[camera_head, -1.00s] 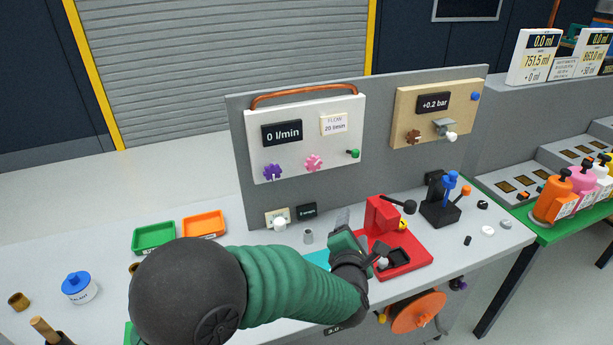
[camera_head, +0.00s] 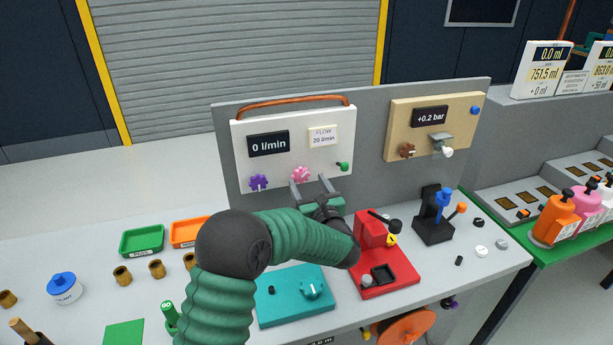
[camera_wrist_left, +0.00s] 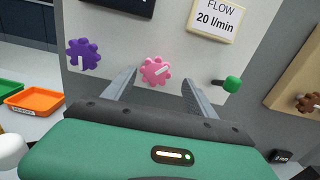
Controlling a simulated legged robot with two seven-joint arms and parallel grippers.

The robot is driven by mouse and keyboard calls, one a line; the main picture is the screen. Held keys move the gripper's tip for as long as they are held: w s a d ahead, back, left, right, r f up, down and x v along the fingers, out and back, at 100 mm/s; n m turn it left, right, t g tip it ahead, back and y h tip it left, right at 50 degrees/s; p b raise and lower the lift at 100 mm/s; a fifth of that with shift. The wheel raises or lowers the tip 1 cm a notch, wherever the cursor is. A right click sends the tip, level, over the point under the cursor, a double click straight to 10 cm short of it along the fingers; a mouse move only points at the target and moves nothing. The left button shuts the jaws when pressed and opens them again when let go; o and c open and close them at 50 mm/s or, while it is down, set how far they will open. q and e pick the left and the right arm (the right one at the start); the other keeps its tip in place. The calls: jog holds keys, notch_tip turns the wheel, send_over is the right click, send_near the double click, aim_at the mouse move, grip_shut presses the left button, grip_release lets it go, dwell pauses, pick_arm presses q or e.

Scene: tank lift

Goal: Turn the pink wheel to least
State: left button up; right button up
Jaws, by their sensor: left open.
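The pink wheel (camera_head: 301,174) is a lobed knob with a pale mark, on the white flow panel (camera_head: 318,163) between a purple wheel (camera_head: 258,182) and a green knob (camera_head: 343,166). My left gripper (camera_head: 311,184) is open and empty, its two grey fingers pointing at the panel just below and right of the pink wheel. In the left wrist view the pink wheel (camera_wrist_left: 155,71) shows whole, beyond the fingers and nearer the left one. No contact can be made out. The display (camera_head: 268,143) reads 0 l/min, beside a label, FLOW 20 l/min. My right gripper is out of view.
A wooden panel (camera_head: 432,125) reading +0.2 bar hangs to the right. Below stand a red device (camera_head: 384,270), a teal box (camera_head: 294,297) and a black stand with levers (camera_head: 436,225). Green (camera_head: 142,238) and orange trays lie left. The space before the panel's left part is clear.

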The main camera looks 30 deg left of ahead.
aim_at(301, 179)
pick_arm(q)
jog(key=a, duration=0.1)
jog(key=w+a, duration=0.1)
jog(key=a, duration=0.1)
jog(key=shift+w+a+f, duration=0.1)
jog(key=shift+a+f, duration=0.05)
jog(key=shift+d, duration=0.5)
jog(key=c, duration=0.6)
jog(key=shift+a, duration=0.15)
jog(key=c, duration=0.8)
